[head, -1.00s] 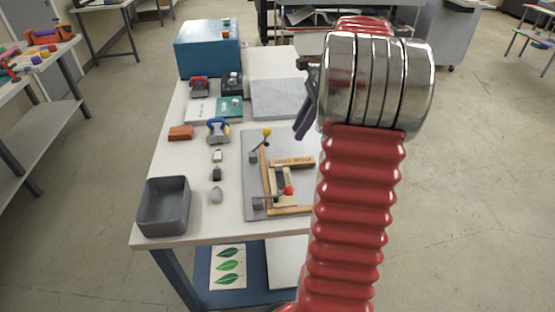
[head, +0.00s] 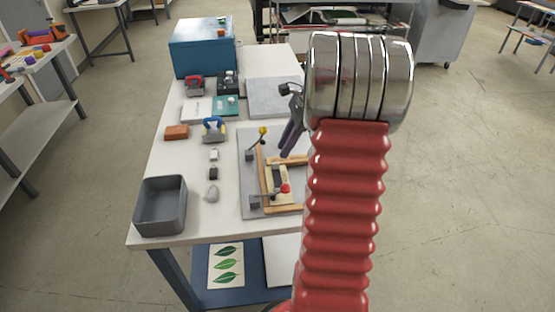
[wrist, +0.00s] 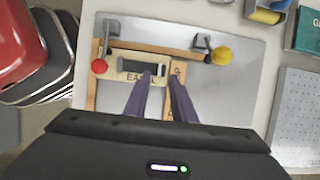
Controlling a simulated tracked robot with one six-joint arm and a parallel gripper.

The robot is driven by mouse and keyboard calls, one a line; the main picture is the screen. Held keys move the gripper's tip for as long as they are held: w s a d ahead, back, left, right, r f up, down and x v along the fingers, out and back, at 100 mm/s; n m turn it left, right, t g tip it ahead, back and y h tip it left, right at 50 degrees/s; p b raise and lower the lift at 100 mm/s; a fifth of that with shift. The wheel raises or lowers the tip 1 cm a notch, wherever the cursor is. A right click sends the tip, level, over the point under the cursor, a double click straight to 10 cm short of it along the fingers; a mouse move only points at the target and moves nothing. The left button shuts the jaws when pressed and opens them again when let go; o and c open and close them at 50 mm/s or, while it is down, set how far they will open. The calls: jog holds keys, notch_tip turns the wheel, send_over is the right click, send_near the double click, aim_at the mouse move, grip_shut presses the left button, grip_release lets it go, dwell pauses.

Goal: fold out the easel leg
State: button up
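The easel (wrist: 132,78) is a small light wooden piece marked with letters, partly covered by a finger. It lies flat in a wooden corner frame (wrist: 92,92) on a grey plate (wrist: 235,95). A dark bar or slot (wrist: 135,66) runs along it; I cannot tell whether this is the leg. In the head view the easel (head: 283,199) lies near the plate's front. My gripper (wrist: 161,76) has two purple fingers, open with a gap between them and nothing held. In the head view my gripper (head: 290,150) hangs above the plate's back right part.
Clamps with a red knob (wrist: 99,66) and a yellow knob (wrist: 221,56) stand on the plate beside the frame. A grey bin (head: 160,232), small grey blocks (head: 213,173) and a blue box (head: 203,55) stand on the bench. A blue-handled tool (head: 213,130) is left of the plate.

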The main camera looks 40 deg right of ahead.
aim_at(277, 174)
jog(key=x, duration=0.6)
jog(key=shift+a, duration=0.1)
jog(key=shift+c, duration=0.3)
grip_shut()
jog(key=shift+w+r, duration=0.1)
jog(key=shift+w, duration=0.05)
dwell(0.9)
